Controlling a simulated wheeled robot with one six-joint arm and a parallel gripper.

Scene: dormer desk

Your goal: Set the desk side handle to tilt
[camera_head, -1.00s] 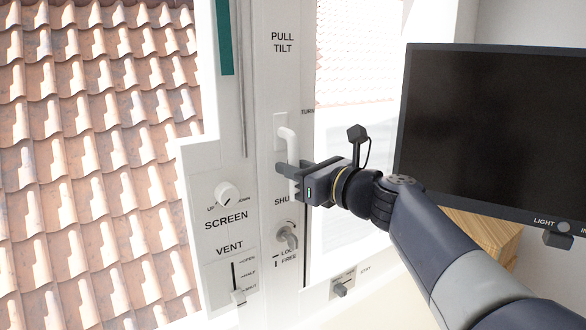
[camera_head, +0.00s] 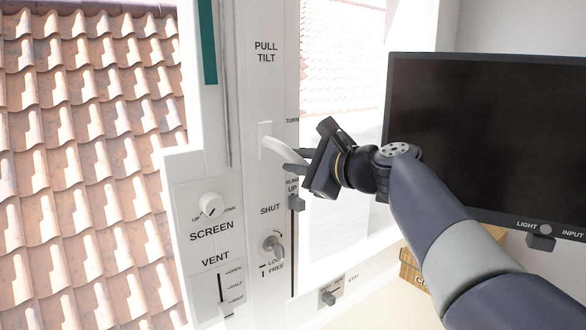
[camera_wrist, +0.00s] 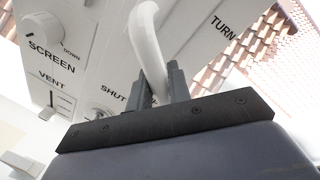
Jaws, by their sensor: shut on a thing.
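The white window handle (camera_head: 284,151) sits on the white frame post, between the "PULL TILT" label above and the "SHUT" label below. It slants down and to the right from its mount, partway toward the "TURN" label. My gripper (camera_head: 300,163) is shut on the handle's free end. In the wrist view the curved handle (camera_wrist: 146,45) runs down between the two grey fingers (camera_wrist: 163,84). The handle's tip is partly hidden by the fingers.
A keyed lock (camera_head: 273,246) is below the handle. A screen knob (camera_head: 211,204) and vent slider (camera_head: 225,309) are at lower left. A blind slider (camera_head: 297,203) is close under my gripper. A dark monitor (camera_head: 480,135) stands right, near my arm.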

